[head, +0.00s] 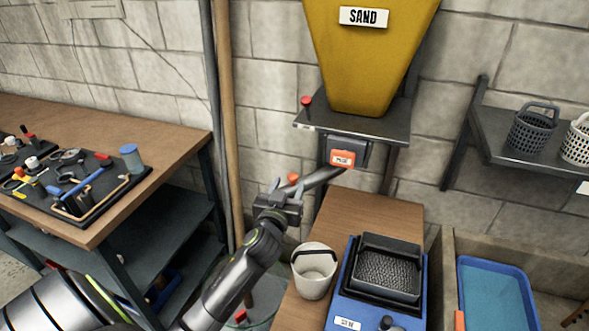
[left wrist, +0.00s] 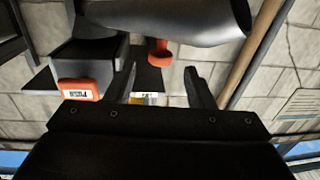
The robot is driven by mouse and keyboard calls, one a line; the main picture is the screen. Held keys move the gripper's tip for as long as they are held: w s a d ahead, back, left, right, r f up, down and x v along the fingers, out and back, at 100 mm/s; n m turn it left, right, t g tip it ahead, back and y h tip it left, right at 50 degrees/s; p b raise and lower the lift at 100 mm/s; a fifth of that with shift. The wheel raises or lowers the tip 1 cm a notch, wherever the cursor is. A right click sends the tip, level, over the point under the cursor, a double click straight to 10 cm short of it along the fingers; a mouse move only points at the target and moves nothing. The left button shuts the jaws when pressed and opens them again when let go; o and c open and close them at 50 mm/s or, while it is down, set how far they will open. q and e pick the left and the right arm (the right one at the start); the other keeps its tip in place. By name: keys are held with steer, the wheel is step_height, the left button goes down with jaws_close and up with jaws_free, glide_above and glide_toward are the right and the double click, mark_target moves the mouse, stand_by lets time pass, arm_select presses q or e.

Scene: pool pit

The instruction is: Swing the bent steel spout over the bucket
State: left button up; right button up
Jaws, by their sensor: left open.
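The bent steel spout (head: 322,177) is a dark grey tube that comes out under the sand hopper (head: 368,50) and points down-left. It has a small red-orange knob (head: 293,178) near its outer end. The bucket (head: 314,271) is white with a dark handle and stands upright on the wooden bench, below the spout. My left gripper (head: 283,190) is open beside the spout's end and the knob. In the left wrist view the spout (left wrist: 185,22) and knob (left wrist: 160,52) lie ahead of my open fingers (left wrist: 160,84). Contact cannot be told. My right gripper is out of view.
An orange labelled block (head: 342,158) sits under the hopper shelf (head: 355,124). A blue sieve unit (head: 345,308) stands right of the bucket. A tool bench (head: 165,140) is at left, a blue tray (head: 497,295) at right. A wooden pole (head: 227,120) rises behind my gripper.

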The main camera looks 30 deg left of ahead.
mark_target(310, 181)
arm_select(q)
steer(key=x, duration=0.7)
steer(key=shift+p, duration=0.4)
steer(key=shift+c, duration=0.4)
jaws_close()
